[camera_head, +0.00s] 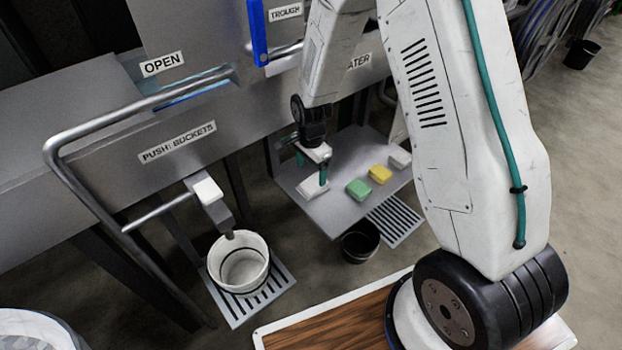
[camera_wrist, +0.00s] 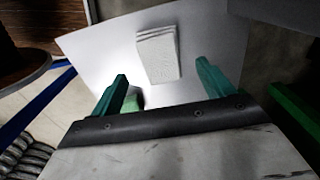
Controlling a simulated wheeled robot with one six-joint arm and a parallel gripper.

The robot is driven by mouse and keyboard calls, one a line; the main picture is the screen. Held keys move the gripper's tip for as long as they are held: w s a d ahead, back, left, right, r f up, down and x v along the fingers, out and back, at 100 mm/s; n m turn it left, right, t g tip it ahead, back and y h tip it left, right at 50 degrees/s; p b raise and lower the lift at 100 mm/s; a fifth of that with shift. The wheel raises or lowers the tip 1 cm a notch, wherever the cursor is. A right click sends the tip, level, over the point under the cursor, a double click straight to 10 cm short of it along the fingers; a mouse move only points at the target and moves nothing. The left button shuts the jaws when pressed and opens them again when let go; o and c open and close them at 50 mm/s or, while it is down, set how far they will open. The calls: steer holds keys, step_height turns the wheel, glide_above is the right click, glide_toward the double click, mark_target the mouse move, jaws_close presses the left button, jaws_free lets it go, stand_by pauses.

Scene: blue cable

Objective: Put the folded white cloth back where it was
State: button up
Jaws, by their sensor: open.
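The folded white cloth (camera_head: 312,188) lies flat on the left part of the grey shelf (camera_head: 338,214). In the wrist view the cloth (camera_wrist: 158,55) shows its stacked folds and lies ahead of my fingers, roughly between their lines. My gripper (camera_head: 312,178) is over the cloth, its green fingers pointing down. In the wrist view the fingers of my gripper (camera_wrist: 161,70) are spread apart with nothing held between them. Whether a fingertip touches the cloth cannot be told.
A green sponge (camera_head: 358,189), a yellow sponge (camera_head: 380,173) and a pale block (camera_head: 400,159) sit right of the cloth. A black bucket (camera_head: 360,243) stands below the shelf. A white bucket (camera_head: 240,263) stands on a grate at left. Bent metal rails (camera_head: 90,190) stick out there.

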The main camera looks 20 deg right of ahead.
step_height(320, 180, up, 7)
step_height(320, 180, up, 9)
steer(key=n, duration=0.3)
glide_above(311, 184)
steer(key=s+d, duration=0.1)
steer(key=s, duration=0.3)
steer(key=s+d+r+n, duration=0.1)
steer(key=s+r+n, duration=0.3)
steer(key=s+r, duration=0.45)
steer(key=s+r+n, duration=0.3)
steer(key=s+r, duration=0.1)
steer(key=s, duration=0.5)
steer(key=s+d+r+n+t, duration=0.1)
steer(key=s+r+n, duration=0.3)
steer(key=s, duration=0.4)
steer(key=shift+s+d+r, duration=0.3)
steer(key=shift+s+r, duration=0.05)
steer(key=shift+r, duration=0.45)
